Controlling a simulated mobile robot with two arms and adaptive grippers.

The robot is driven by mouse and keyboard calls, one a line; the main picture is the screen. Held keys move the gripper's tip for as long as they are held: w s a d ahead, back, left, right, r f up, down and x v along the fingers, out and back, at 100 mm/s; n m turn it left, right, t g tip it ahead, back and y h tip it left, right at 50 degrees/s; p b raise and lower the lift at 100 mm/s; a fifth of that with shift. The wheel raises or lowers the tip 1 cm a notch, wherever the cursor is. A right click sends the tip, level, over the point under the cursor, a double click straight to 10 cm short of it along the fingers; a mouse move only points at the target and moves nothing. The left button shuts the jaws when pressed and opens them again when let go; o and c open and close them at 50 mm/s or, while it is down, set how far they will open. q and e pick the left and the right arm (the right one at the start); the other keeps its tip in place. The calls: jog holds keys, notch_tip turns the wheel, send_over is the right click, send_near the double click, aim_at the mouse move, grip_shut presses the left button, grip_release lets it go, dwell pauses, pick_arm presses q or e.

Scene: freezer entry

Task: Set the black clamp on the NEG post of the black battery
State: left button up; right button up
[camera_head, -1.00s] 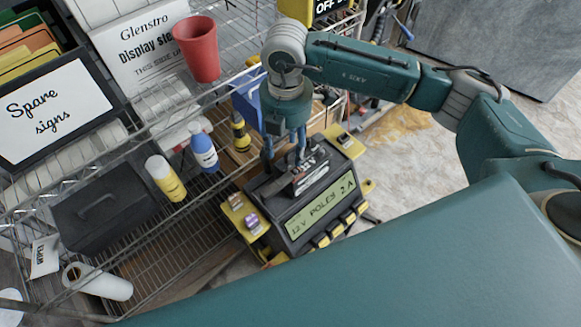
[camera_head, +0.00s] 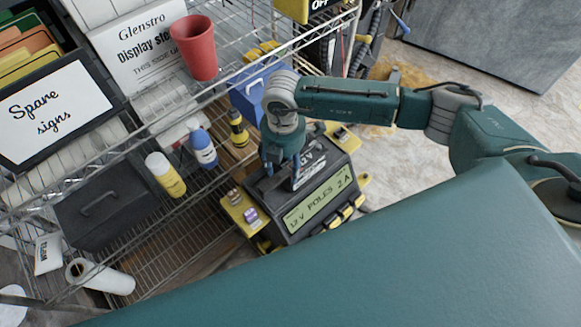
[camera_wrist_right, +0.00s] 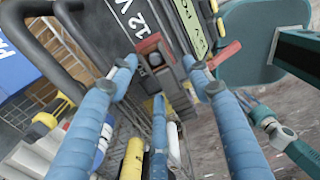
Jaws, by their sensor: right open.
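A black box marked 12 V, probably the battery (camera_head: 310,232), stands below my right gripper (camera_head: 282,172). Its display reads "12 V POLES 2 A". In the right wrist view its black body (camera_wrist_right: 105,25) is close at the top. The right gripper (camera_wrist_right: 160,75) is open, with blue fingers spread over the box's side. A brownish block (camera_wrist_right: 150,46) shows beyond the fingertips, and I see nothing gripped. A red part (camera_wrist_right: 224,56) lies to the right. I cannot pick out the black clamp or the NEG post for certain. My left gripper is not in view.
A yellow ledge (camera_head: 236,209) with small brown and purple parts juts from the box's left. A wire shelf (camera_head: 150,255) at left holds a yellow bottle (camera_head: 166,176), a blue bottle (camera_head: 203,148), a red cup (camera_head: 194,47) and a black case (camera_head: 106,205). Floor at right is clear.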

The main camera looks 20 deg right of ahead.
grip_shut()
jog(key=shift+r, duration=0.15)
notch_tip(320, 180, up, 19)
jog(key=b, duration=0.2)
notch_tip(320, 180, up, 5)
jog(key=p, duration=0.3)
send_over(284, 168)
jog(key=shift+s, duration=0.1)
dwell(0.6)
